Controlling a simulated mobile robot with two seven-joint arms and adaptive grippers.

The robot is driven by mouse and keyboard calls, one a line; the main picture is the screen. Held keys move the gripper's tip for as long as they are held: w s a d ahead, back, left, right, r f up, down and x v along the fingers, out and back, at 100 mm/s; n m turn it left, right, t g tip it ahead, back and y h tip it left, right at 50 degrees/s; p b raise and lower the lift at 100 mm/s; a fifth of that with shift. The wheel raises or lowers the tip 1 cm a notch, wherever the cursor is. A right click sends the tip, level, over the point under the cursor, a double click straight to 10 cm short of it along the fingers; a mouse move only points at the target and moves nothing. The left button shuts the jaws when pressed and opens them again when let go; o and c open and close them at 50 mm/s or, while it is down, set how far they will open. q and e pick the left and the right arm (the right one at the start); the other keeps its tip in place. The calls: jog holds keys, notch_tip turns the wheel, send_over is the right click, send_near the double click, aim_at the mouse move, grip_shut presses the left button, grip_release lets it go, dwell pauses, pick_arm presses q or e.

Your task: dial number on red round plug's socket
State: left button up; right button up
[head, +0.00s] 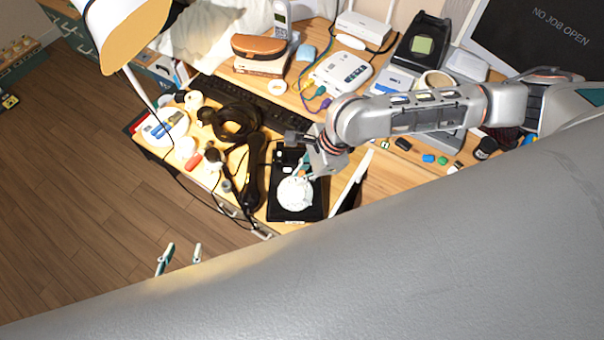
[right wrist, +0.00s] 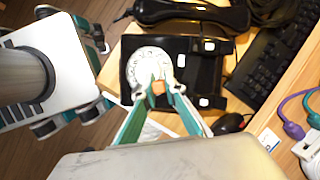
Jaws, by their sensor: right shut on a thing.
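A black dial phone (head: 285,211) with a white round dial (head: 296,194) lies on the wooden desk; the dial also shows in the right wrist view (right wrist: 148,66). Its black handset (head: 254,170) lies off the phone, to its left. My right gripper (right wrist: 158,88) is shut on a small orange-brown piece (right wrist: 159,87), with the fingertips over the dial's edge; whether they touch it I cannot tell. A red plug-like piece (head: 193,161) lies among white round ones on the left; no number is readable. My left gripper (head: 181,255) is open and empty at the lower left, over the floor.
A coiled black cable (head: 236,122) and a keyboard (head: 250,98) lie behind the phone. A lamp (head: 125,30) hangs at the upper left. Small coloured pieces lie at the right.

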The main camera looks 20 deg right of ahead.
dwell(0.3)
jog(key=shift+s+d+f+p, duration=0.1)
jog(key=shift+s+d+p, duration=0.15)
jog(key=shift+s+p, duration=0.15)
jog(key=shift+s, duration=0.2)
jog(key=shift+s+d+f, duration=0.2)
jog(key=shift+s+f, duration=0.05)
jog(key=shift+s, duration=0.3)
jog(key=shift+s+a+f+p, duration=0.15)
jog(key=shift+s+f+p, duration=0.1)
jog(key=shift+s+p, duration=0.25)
jog(key=shift+s, duration=0.1)
